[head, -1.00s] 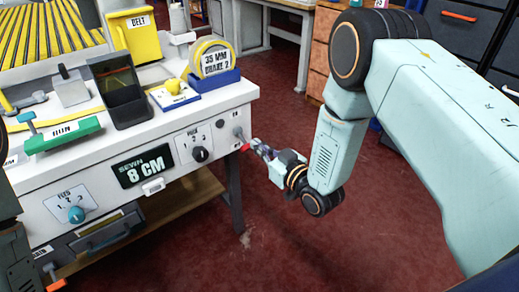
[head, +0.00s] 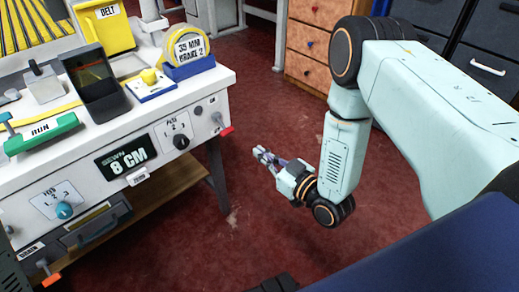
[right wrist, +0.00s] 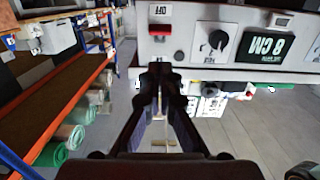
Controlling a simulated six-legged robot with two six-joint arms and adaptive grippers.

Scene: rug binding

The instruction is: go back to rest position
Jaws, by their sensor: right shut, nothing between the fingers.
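My right gripper (head: 262,153) is shut and empty in the head view, over the red floor to the right of the sewing bench (head: 150,120). It is apart from the red-tipped lever (head: 221,126) on the bench's right end. In the right wrist view its closed fingers (right wrist: 161,72) point toward the bench front, below a red switch (right wrist: 158,30) and a black knob (right wrist: 217,40). My left gripper does not show; a dark part at the lower left edge of the head view is too cut off to tell.
The bench carries a green RUN lever (head: 40,134), a yellow tape reel (head: 188,48) and an 8 CM display (head: 126,155). Drawer cabinets (head: 310,40) stand at the back. The red floor (head: 260,220) around my right gripper is clear. Rolled rugs (right wrist: 70,137) show in the right wrist view.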

